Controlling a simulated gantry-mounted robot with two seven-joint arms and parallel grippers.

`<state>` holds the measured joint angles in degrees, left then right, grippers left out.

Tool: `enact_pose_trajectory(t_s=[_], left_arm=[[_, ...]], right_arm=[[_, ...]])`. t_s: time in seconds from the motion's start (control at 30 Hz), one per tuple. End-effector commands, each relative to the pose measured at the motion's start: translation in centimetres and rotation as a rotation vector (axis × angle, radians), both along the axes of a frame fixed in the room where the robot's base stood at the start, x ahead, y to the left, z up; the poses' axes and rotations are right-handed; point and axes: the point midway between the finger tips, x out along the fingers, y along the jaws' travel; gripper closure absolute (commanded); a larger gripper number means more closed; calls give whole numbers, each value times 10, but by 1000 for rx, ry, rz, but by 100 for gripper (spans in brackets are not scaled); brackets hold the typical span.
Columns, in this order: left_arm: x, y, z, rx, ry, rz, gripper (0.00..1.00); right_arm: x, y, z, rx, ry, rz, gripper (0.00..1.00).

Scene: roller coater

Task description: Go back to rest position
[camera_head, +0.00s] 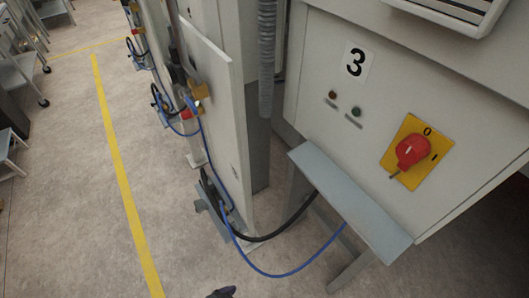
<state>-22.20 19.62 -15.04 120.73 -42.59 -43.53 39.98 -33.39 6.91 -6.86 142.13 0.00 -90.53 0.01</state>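A small dark tip (222,292) shows at the bottom edge, left of the middle. It looks like the end of my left gripper, but nearly all of it is cut off by the frame. I cannot tell whether it is open or shut, or whether it holds anything. It appears over the floor, apart from the machine. My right gripper is not in view.
A grey machine cabinet (330,100) marked 3 stands at the right, with a red rotary switch (411,151) on a yellow plate. A grey step-like ledge (350,200) juts out below. Blue hose (275,275) loops over the floor. Floor around the yellow line (121,180) is clear.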

Motion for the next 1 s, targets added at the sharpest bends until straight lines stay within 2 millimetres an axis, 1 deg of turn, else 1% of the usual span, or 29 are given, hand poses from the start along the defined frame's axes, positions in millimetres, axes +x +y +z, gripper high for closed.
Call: enact_pose_trajectory(t_s=[0.03,0.07,0.1,0.17,0.2,0.3,0.37,0.4,0.43,0.47,0.5,0.53,0.57,0.6,0.67,0.7,0.77,0.8,0.87,0.9,0.97,1.0], left_arm=[[0,7,28,19,-2,104,0],[2,16,37,42,-1,160,0],[3,30,48,76,5,230,0],[3,52,62,130,27,323,0],[2,68,71,163,45,376,0],[-2,104,90,244,93,472,0],[-8,122,99,293,127,497,0],[-14,131,102,325,159,497,0],[-20,136,104,348,186,488,0],[-28,140,101,374,221,471,0],[-38,142,96,418,261,415,0],[-38,142,105,434,250,382,0],[-37,142,121,430,247,389,0],[-36,142,132,429,245,391,0],[-36,142,146,429,245,391,0],[-36,142,156,429,245,391,0],[-36,142,173,429,245,391,0],[-36,142,185,429,245,391,0],[-36,142,205,428,244,391,0],[-36,142,219,428,244,391,0],[-36,142,241,428,244,391,0],[-36,142,256,428,244,391,0]], right_arm=[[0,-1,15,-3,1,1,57],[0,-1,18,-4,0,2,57],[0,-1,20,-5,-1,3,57],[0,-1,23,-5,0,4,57],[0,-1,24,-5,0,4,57],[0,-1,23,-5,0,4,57],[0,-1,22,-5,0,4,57],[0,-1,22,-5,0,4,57],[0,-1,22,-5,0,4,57],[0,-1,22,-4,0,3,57],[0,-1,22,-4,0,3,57],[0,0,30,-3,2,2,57],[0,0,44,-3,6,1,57],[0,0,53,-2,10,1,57],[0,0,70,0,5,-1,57],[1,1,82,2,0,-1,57],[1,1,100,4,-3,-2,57],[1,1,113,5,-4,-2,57],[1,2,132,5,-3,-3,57],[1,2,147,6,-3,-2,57],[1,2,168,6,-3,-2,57],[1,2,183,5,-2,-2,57]])
